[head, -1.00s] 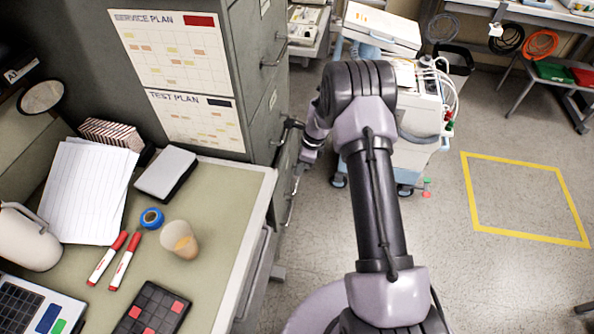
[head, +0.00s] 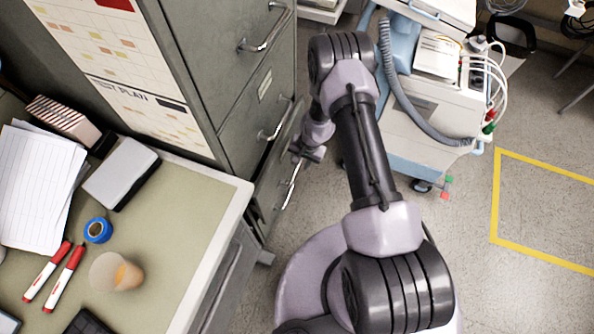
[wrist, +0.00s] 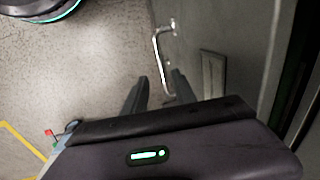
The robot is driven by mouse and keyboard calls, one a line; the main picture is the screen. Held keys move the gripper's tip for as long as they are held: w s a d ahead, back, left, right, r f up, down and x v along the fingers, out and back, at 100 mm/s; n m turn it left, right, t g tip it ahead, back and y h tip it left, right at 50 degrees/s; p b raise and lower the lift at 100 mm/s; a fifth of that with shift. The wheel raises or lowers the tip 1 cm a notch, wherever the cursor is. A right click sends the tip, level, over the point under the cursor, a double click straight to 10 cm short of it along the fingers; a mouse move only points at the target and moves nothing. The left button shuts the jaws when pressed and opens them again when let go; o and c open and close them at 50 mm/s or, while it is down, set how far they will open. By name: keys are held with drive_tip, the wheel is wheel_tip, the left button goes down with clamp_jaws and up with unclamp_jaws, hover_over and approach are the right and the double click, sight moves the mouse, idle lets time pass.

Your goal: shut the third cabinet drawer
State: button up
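A grey filing cabinet (head: 190,50) stands left of my arm, with a column of drawers and bar handles. The third drawer (head: 270,195) is low on its front and seems to stand slightly out; how far is hard to tell. Its metal handle (head: 292,185) is just below my gripper (head: 307,154). Contact cannot be told.
A desk (head: 200,200) with papers, markers, a cup (head: 115,272) and a blue tape roll (head: 98,230) is at the left, close to the cabinet. A white medical cart (head: 430,110) with hoses stands behind my arm. Floor with a yellow outline (head: 495,200) is clear at the right.

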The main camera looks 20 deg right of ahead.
sight(295, 173)
drive_tip(key=f+b, duration=0.1)
drive_tip(key=f, duration=0.1)
drive_tip(key=a+f, duration=0.1)
drive_tip(key=f, duration=0.2)
drive_tip(key=w+f+b, duration=0.1)
drive_tip(key=f, duration=0.2)
drive_tip(key=shift+a+f+b, duration=0.15)
drive_tip(key=shift+b, duration=0.2)
drive_tip(key=shift+c, duration=0.4)
clamp_jaws()
idle(0.5)
